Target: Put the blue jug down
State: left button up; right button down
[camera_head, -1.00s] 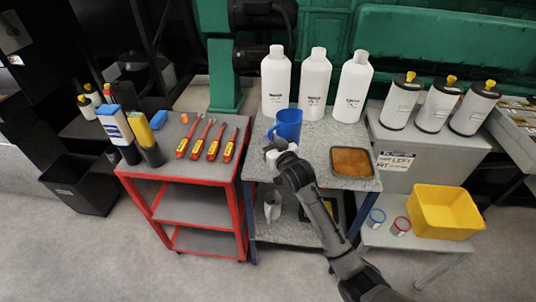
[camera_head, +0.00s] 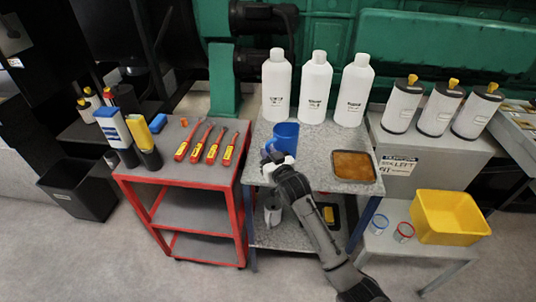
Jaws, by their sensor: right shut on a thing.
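The blue jug (camera_head: 286,136) is upright at the grey speckled table (camera_head: 327,137), in front of the white bottles. My right gripper (camera_head: 275,158) is at the jug's near left side and shut on it. The gripper and wrist hide the jug's lower part and handle, so I cannot tell whether its base touches the tabletop. My left gripper is not in view.
Several white bottles (camera_head: 314,88) line the table's back. A tray of amber liquid (camera_head: 353,166) is right of the jug. A red cart (camera_head: 187,174) with several red-handled tools (camera_head: 211,148) stands left. A yellow bin (camera_head: 447,216) stands lower right.

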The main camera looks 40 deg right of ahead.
jog(key=shift+f, duration=0.1)
jog(key=c, duration=1.1)
grip_release()
jog(key=s+a+f+n+g+y+p, duration=0.1)
jog(key=s+a+f+g, duration=0.3)
jog(key=s, duration=1)
jog(key=s+a+f+n+g+y+p, duration=0.1)
jog(key=s+a+f+g, duration=0.4)
jog(key=s, duration=1)
jog(key=s+a+f+n+g+y+p, duration=0.1)
jog(key=s+a+f+n+g, duration=0.1)
jog(key=s+a+f+g, duration=0.3)
jog(key=s+a+f, duration=0.1)
jog(key=s+a, duration=0.3)
jog(key=s, duration=0.6)
jog(key=shift+s+f+y, duration=0.2)
jog(key=shift+f+y, duration=0.05)
jog(key=shift+y, duration=0.05)
